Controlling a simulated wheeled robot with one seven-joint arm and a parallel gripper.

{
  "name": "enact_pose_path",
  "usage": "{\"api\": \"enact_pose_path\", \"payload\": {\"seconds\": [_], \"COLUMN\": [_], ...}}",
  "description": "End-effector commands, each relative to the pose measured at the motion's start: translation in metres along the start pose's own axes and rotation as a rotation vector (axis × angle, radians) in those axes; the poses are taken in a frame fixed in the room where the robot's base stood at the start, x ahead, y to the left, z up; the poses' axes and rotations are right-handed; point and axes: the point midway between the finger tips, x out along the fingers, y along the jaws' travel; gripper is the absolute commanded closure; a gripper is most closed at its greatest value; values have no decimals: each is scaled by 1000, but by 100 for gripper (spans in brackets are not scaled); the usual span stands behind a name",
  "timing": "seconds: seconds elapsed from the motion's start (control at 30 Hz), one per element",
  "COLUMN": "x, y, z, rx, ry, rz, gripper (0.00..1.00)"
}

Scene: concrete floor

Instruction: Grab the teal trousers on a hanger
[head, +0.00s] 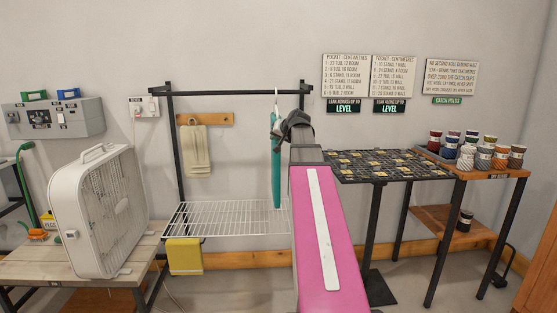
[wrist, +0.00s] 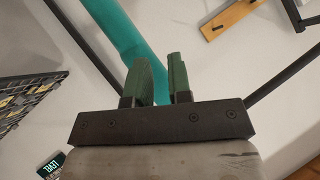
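The teal trousers (head: 276,172) hang as a narrow upright strip from a white hanger (head: 276,104) on the dark rack's top rail. My gripper (head: 284,127) is at the upper end of the trousers, just right of the hanger, and partly covers it. In the wrist view the two green fingers (wrist: 160,62) stand apart. The trousers (wrist: 130,35) run slantwise behind the left finger and show in the gap between the fingers. I cannot tell whether the fingers touch the cloth.
The dark rack (head: 176,140) has a white wire shelf (head: 225,218) below. A beige towel (head: 195,150) hangs on a wall board behind it. A box fan (head: 98,212) stands on the left. A dark grid-topped table (head: 385,166) and a wooden stand with several jars (head: 500,172) are right.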

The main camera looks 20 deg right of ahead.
Motion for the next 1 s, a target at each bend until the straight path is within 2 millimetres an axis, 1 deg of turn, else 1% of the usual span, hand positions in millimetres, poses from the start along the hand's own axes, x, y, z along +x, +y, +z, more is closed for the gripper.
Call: {"api": "enact_pose_path", "payload": {"seconds": [0.03, 0.17, 0.33, 0.4, 0.5, 0.57, 0.67, 0.77, 0.9, 1.0], "x": [-6, -27, -61, -72, -82, -84, -78, -66, -44, -34], "y": [-1, -5, -12, -14, -17, -18, -19, -20, -21, -22], "z": [-13, -45, -91, -105, -117, -120, -122, -126, -130, -132], "rx": [2, 9, 17, 20, 22, 22, 23, 23, 22, 22], "ry": [20, 74, 156, 182, 203, 209, 210, 211, 208, 210], "rz": [-6, -26, -56, -66, -76, -79, -80, -80, -79, -79], "gripper": [81, 81, 81, 81, 81, 81, 81, 81, 81, 81]}}
